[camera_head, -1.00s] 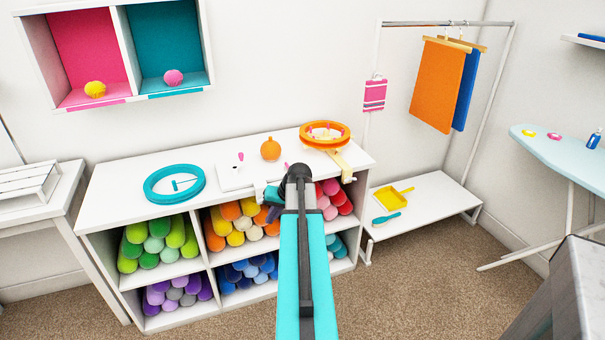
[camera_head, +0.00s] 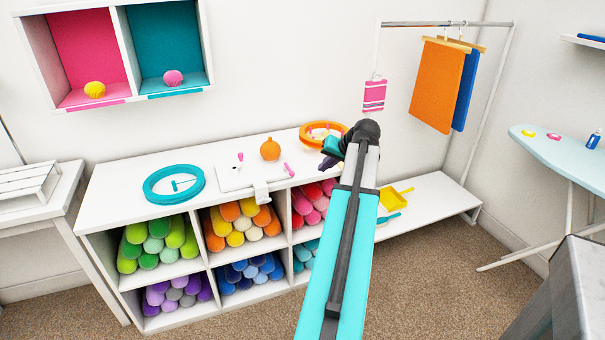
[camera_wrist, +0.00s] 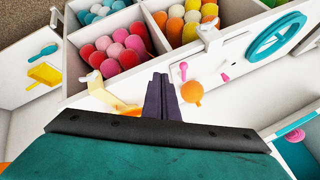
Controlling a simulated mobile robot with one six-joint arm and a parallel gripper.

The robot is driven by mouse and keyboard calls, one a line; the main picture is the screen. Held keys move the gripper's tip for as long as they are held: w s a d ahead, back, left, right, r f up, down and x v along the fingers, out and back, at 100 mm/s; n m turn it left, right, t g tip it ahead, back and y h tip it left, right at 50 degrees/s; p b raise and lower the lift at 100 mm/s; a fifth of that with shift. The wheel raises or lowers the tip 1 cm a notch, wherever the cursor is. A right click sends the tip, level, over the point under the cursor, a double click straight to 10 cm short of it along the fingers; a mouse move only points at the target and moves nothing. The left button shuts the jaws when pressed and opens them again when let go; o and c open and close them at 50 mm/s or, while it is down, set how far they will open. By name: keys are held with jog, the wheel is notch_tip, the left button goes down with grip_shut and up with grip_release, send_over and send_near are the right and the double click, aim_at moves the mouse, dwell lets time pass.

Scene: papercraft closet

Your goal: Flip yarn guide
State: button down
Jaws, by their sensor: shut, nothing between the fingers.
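My gripper (camera_head: 328,160) is shut and empty. In the head view its dark fingers are beside the orange ring (camera_head: 312,127). In the wrist view the shut fingers (camera_wrist: 160,88) point toward the shelf front. A cream arm (camera_wrist: 99,90), beside the orange ring, lies left of the fingers, apart from them; my arm hides it in the head view. A white bracket (camera_head: 262,191) hangs over the shelf's front edge by a white board (camera_head: 235,176); it also shows in the wrist view (camera_wrist: 209,36). I cannot tell which part is the yarn guide.
An orange ball (camera_head: 270,150) and small pink pegs (camera_head: 289,169) are near the board. A teal ring (camera_head: 175,184) lies on the left of the shelf top (camera_head: 120,190). Yarn rolls fill the cubbies below. A clothes rack (camera_head: 385,95) stands to the right.

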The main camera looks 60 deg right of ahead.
jog(key=shift+w+f, duration=0.15)
jog(key=w+f+p, duration=0.1)
jog(key=w+f, duration=0.5)
jog(key=w, duration=0.3)
jog(key=shift+w+d+f+p, duration=0.25)
jog(key=shift+d+f+p, duration=0.05)
jog(key=shift+d+p, duration=0.1)
jog(key=shift+s, duration=0.15)
dwell(0.5)
